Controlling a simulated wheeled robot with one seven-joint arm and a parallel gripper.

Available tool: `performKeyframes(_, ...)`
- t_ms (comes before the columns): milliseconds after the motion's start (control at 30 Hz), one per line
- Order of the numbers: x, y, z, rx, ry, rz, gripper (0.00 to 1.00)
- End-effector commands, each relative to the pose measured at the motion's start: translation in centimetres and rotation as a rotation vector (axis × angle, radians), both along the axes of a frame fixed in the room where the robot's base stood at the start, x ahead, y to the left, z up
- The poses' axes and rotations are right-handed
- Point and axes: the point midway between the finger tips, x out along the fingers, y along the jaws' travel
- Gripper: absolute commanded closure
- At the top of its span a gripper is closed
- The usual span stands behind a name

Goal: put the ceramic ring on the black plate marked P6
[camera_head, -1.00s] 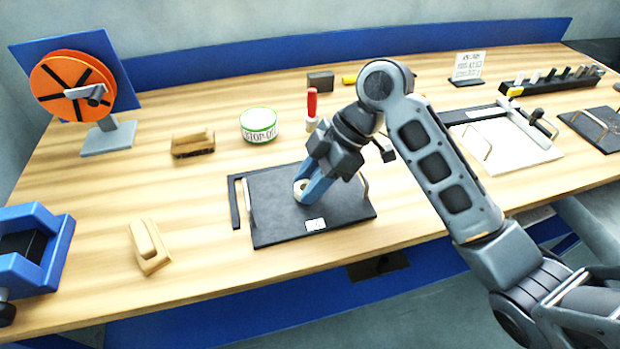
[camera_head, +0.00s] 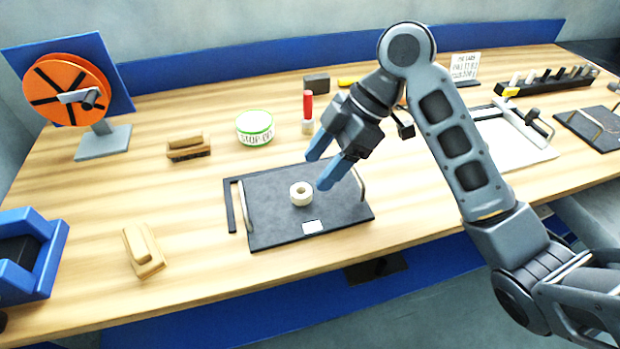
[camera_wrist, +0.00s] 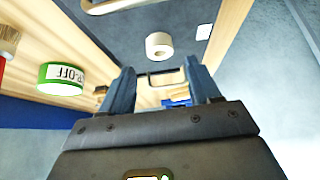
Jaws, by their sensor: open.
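The ceramic ring (camera_head: 301,193), cream-white with a hole through it, lies flat on the black plate (camera_head: 268,215) near its middle. The plate has a metal handle at each side and a small white label at its front edge, too small to read. My gripper (camera_head: 321,172) is open and empty, above and to the right of the ring, apart from it. In the wrist view the ring (camera_wrist: 159,46) shows beyond the blue fingers (camera_wrist: 160,92), on the dark plate (camera_wrist: 185,20).
A green-and-white tin (camera_head: 255,128), a red-handled tool (camera_head: 308,108) and a wooden brush (camera_head: 188,147) stand behind the plate. A tan block (camera_head: 143,251) and a blue holder (camera_head: 30,255) are at left. A white board (camera_head: 515,140) lies at right. Bare wood surrounds the plate.

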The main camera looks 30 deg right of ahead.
Motion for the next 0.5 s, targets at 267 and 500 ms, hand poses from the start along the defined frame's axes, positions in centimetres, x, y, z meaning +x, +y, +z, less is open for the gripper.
performKeyframes(267,-0.8,-2.7,4.3,-0.004,-0.003,0.000,0.38)
performKeyframes(500,-1.1,-3.4,5.5,0.000,-0.001,0.001,0.38)
